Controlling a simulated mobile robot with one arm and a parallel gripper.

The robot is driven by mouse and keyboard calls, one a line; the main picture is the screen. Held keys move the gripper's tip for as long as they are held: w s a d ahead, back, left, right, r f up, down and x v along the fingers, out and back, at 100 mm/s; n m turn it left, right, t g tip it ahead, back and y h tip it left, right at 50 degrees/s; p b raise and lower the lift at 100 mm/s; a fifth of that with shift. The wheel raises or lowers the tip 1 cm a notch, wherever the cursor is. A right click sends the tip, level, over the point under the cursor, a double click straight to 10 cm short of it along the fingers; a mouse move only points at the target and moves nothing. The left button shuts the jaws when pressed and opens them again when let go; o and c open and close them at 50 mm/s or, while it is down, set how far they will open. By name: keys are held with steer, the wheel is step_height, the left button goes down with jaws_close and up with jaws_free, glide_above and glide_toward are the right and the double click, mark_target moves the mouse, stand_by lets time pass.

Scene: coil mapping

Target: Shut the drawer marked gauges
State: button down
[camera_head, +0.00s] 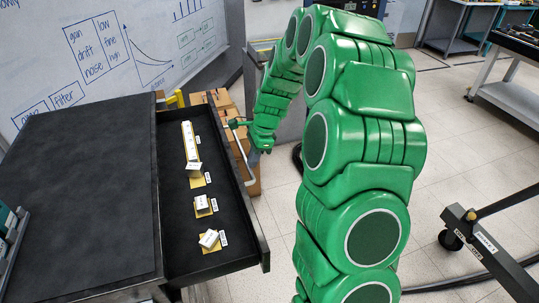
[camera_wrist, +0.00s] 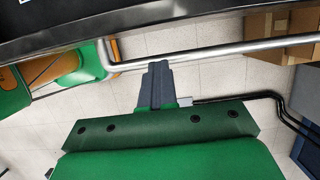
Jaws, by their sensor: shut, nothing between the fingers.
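An open dark drawer (camera_head: 180,235) sticks out from the right side of a dark cabinet (camera_head: 80,200) in the head view. Several small white items on yellow pads lie in a row inside it. I cannot read any gauges marking. The drawer's silver bar handle (camera_head: 240,157) is on its outer front; in the wrist view the bar handle (camera_wrist: 220,50) runs across below the dark drawer front (camera_wrist: 120,14). My gripper (camera_head: 259,148) is beside the handle, outside the drawer. In the wrist view my gripper (camera_wrist: 157,68) is shut and empty, its tips close to the bar; I cannot tell whether they touch.
Cardboard boxes (camera_head: 215,98) stand on the floor behind the drawer, near the whiteboard (camera_head: 120,45). A dark wheeled frame (camera_head: 490,245) stands at the right with black cables by it. Tiled floor (camera_head: 455,120) is open between there and my arm.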

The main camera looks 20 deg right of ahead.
steer(key=a, duration=2.2)
steer(key=shift+s+a+f, duration=0.1)
steer(key=shift+a+f, duration=0.05)
steer(key=shift+a, duration=0.1)
